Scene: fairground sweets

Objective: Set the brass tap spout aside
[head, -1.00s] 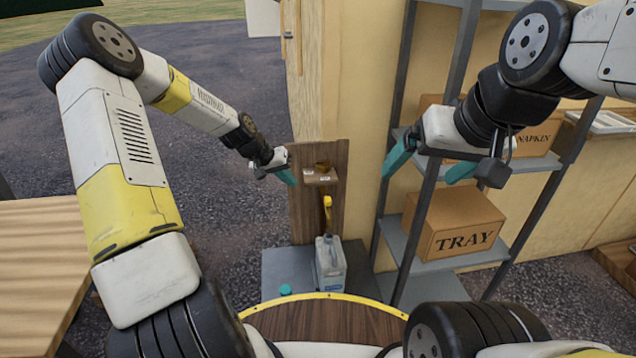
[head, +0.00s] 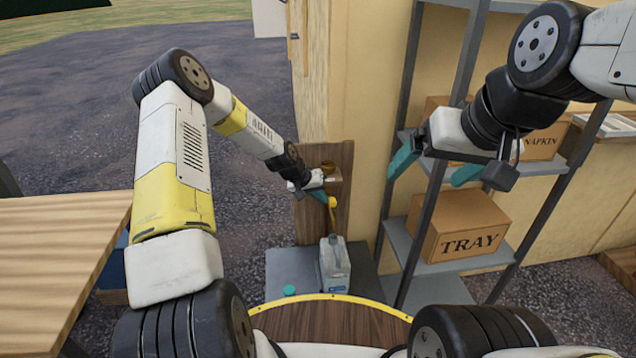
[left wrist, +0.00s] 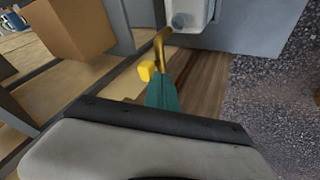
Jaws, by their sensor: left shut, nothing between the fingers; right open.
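The brass tap spout (head: 333,212) is a narrow brass tube with a yellow end, standing upright above the grey jug (head: 335,266), in front of a brown wooden board (head: 306,226). In the left wrist view, the spout's yellow end (left wrist: 146,71) and its tube (left wrist: 159,46) are just beyond my fingertips. My left gripper (head: 321,196) is shut and empty, close to the spout's top; I cannot tell whether they touch. The shut fingers also show in the left wrist view (left wrist: 162,92). My right gripper (head: 435,168) is open and empty in front of the shelves.
A small bracket (head: 334,180) with a brassy piece is on the board above the spout. A teal cap (head: 289,290) lies on the grey base left of the jug. A metal rack with a TRAY box (head: 455,229) stands right. A wooden table (head: 60,235) is left.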

